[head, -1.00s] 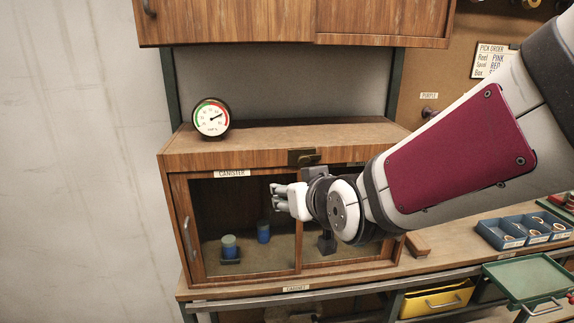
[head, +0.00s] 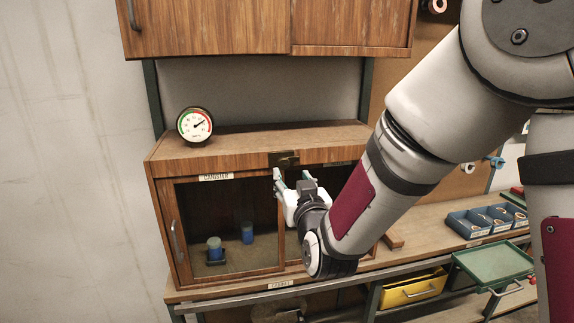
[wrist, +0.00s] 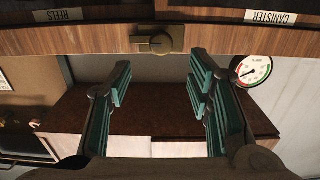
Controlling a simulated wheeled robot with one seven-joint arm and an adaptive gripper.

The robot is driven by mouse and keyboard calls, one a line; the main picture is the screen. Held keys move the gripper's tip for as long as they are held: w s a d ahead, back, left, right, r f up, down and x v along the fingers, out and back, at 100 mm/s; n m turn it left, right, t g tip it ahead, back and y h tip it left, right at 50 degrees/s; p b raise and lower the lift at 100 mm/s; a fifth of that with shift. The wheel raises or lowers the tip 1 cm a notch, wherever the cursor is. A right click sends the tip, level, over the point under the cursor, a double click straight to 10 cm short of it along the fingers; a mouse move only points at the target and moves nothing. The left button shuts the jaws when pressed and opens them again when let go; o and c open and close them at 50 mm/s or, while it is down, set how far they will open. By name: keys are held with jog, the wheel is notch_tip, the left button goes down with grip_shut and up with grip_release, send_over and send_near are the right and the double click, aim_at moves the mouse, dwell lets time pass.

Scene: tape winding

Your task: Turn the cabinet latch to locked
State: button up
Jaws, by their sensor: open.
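The cabinet (head: 168,165) has a wooden frame and glass doors with a handle on the left. Its brass latch (head: 284,159) sits on the top rail at the middle. In the wrist view, which is upside down, the latch (wrist: 155,40) is a plate with a knob, between the labels. I cannot tell whether the knob stands at locked. My gripper (head: 291,178) is just below and in front of the latch in the head view. In the wrist view the gripper (wrist: 158,72) has its two green fingers spread apart, empty, with the latch lined up between and beyond the tips.
A round gauge (head: 195,124) stands on the cabinet top. An upper wooden cabinet (head: 210,25) hangs above. Blue bins (head: 470,223) and a green tray (head: 495,262) are to the right.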

aim_at(284, 163)
jog(key=x, duration=0.8)
jog(key=shift+w+a+p, duration=0.15)
jog(key=shift+w+p, duration=0.15)
jog(key=shift+w, duration=0.05)
jog(key=shift+c, duration=0.6)
grip_shut()
